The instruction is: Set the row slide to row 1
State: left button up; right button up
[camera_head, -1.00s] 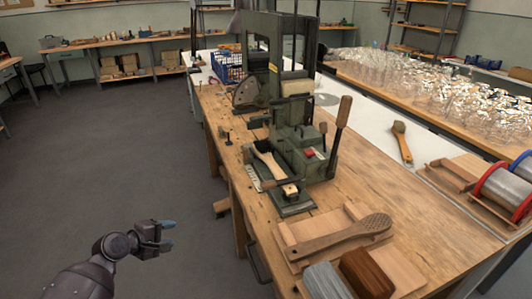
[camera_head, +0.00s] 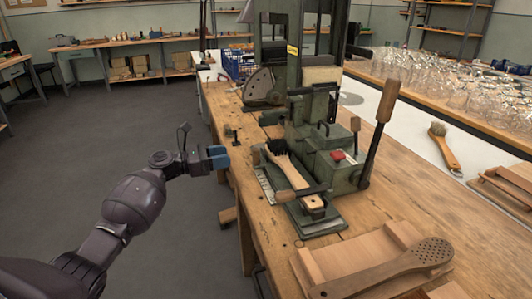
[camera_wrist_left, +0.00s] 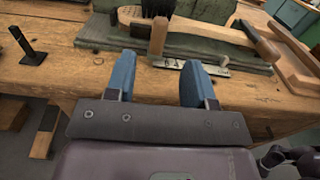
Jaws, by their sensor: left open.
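The green tufting machine (camera_head: 320,155) stands on the wooden bench, with a brush body (camera_head: 288,168) with dark bristles lying on its bed. A pale scale strip (camera_head: 264,186) with markings runs along the near left edge of the bed; it also shows in the left wrist view (camera_wrist_left: 205,68). There a short upright wooden peg (camera_wrist_left: 158,36), apparently the slide's handle, stands beside the strip. I cannot read which row it is at. My left gripper (camera_head: 222,157) is open and empty, left of the bed and apart from it. In its wrist view, the blue fingers (camera_wrist_left: 155,75) point toward the peg.
A long lever (camera_head: 380,130) and a red button (camera_head: 338,155) are on the machine's right side. A small black clamp-like piece (camera_wrist_left: 33,50) stands on the bench at left. A perforated paddle (camera_head: 400,268) lies on boards at the front. The floor left of the bench is clear.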

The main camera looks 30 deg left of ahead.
aim_at(255, 149)
pick_arm(q)
jog(key=b+x, duration=0.1)
jog(key=x, duration=0.8)
jog(key=shift+w+d+f+b, duration=0.1)
jog(key=shift+d+b, duration=0.05)
jog(key=shift+b, duration=0.25)
jog(key=shift+w+d, duration=0.35)
jog(key=shift+w, duration=0.1)
jog(key=shift+c, duration=0.3)
grip_shut()
